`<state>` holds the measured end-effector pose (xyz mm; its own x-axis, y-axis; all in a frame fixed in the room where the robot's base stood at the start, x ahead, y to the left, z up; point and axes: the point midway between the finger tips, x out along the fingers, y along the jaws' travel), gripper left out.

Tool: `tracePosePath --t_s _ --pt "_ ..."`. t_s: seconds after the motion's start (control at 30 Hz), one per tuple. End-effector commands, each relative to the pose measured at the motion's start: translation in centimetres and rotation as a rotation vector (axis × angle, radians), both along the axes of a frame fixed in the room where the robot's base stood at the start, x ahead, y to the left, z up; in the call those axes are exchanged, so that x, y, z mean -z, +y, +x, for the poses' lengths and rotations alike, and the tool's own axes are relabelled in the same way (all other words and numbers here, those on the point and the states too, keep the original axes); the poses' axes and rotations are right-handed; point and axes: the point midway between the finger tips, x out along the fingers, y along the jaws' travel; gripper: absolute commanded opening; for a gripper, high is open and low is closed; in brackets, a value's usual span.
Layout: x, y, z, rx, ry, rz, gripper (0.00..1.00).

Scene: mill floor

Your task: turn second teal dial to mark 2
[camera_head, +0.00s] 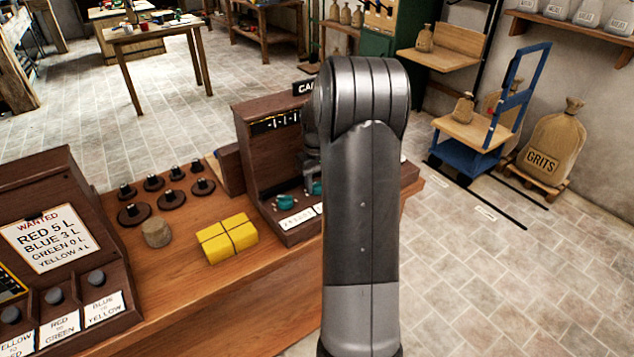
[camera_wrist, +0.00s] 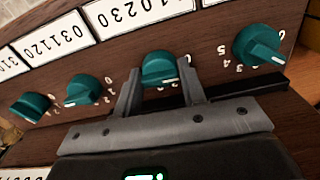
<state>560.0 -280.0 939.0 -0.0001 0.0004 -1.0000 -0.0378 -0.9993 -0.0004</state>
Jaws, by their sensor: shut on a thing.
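Several teal dials sit in a row on a dark wooden panel in the wrist view. My gripper (camera_wrist: 159,72) has one finger on each side of the third dial from the left (camera_wrist: 160,66) and is shut on it. A white pointer line shows on its lower edge; the mark it points to is hard to read. The dials beside it are the second from the left (camera_wrist: 84,89) and the rightmost (camera_wrist: 262,46), both clear of the fingers. The far left dial (camera_wrist: 31,107) is partly in shadow.
White number cards (camera_wrist: 65,37) run above the dials. In the head view, the dark wooden cabinet (camera_head: 262,160) stands on a workbench (camera_head: 185,275). Yellow blocks (camera_head: 228,240), a tan cylinder (camera_head: 156,233) and several dark weights (camera_head: 134,214) sit to its left.

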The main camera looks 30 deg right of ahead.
Motion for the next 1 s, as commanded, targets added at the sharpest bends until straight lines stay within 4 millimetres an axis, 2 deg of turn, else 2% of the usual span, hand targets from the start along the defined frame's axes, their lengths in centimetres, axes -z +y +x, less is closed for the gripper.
tracePosePath --t_s 0.27,1.0 --pt "-0.04 0.01 0.03 0.163 -0.001 -0.001 0.15" --pt "-0.05 0.02 0.04 0.853 -0.001 -0.002 0.15"
